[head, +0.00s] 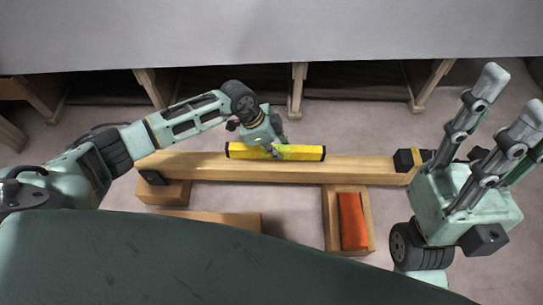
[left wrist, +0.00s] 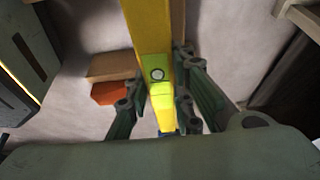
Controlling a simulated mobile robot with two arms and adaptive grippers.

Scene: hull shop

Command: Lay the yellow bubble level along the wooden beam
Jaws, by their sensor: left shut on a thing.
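The yellow bubble level (head: 308,153) has black ends and lies nearly parallel to the wooden beam (head: 300,173), over its far edge in the head view. My left gripper (head: 272,148) is shut on the level near its middle. In the left wrist view the level (left wrist: 150,25) runs between the two fingers, with a round pale vial showing. A thin strip of the beam (left wrist: 178,18) shows beside it. I cannot tell whether the level touches the beam. My right gripper (head: 512,92) is close to the camera at the right, its fingers apart and empty.
The beam rests on wooden blocks (head: 176,194). An orange piece (head: 352,219) lies on the right block (head: 333,222). Another timber (head: 235,219) lies in front. Wooden legs (head: 298,88) stand under a grey surface (head: 270,35) behind.

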